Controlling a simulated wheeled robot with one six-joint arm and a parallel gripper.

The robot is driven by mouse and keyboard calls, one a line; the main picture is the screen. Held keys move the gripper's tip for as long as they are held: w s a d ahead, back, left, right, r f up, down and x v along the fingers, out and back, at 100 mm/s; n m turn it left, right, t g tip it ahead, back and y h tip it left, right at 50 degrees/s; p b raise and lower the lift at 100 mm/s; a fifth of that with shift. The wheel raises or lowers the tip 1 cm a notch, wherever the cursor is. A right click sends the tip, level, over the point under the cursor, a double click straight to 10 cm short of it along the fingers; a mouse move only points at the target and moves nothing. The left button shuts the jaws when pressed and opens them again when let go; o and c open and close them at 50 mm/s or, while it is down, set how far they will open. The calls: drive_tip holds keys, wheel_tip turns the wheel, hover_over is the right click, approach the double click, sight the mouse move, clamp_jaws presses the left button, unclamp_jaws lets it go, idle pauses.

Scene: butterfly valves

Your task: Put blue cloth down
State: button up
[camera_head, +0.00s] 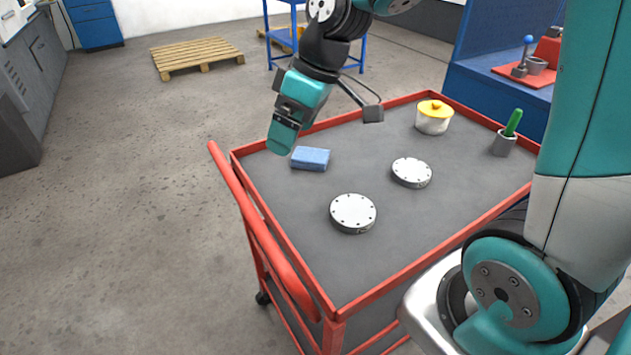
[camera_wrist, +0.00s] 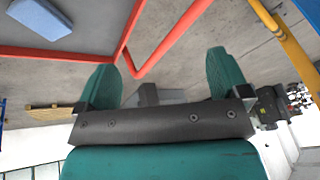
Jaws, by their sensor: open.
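The blue cloth (camera_head: 310,159) is a small folded block lying flat on the grey top of the red cart (camera_head: 290,222), near its far left corner. It also shows at the upper left of the wrist view (camera_wrist: 40,17), off to one side of the fingers. My gripper (camera_head: 281,145) is at the cart's left edge, just left of the cloth in the head view and apart from it. In the wrist view its two teal fingers (camera_wrist: 160,72) are spread, with nothing between them.
Two round white-topped metal discs (camera_head: 353,212) (camera_head: 412,172) lie on the cart. A wooden pallet (camera_head: 197,57) lies on the floor behind. The cart's front middle is clear.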

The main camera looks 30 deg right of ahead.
drive_tip(key=s+a+r, duration=0.1)
drive_tip(key=s+a, duration=0.2)
drive_tip(key=s, duration=0.5)
drive_tip(key=s+a+r+m+g, duration=0.1)
drive_tip(key=s+a, duration=0.2)
drive_tip(key=s, duration=0.6)
drive_tip(key=shift+a+r+g, duration=0.2)
drive_tip(key=shift+a+g, duration=0.1)
drive_tip(key=shift+a, duration=0.05)
drive_tip(key=shift+s, duration=0.1)
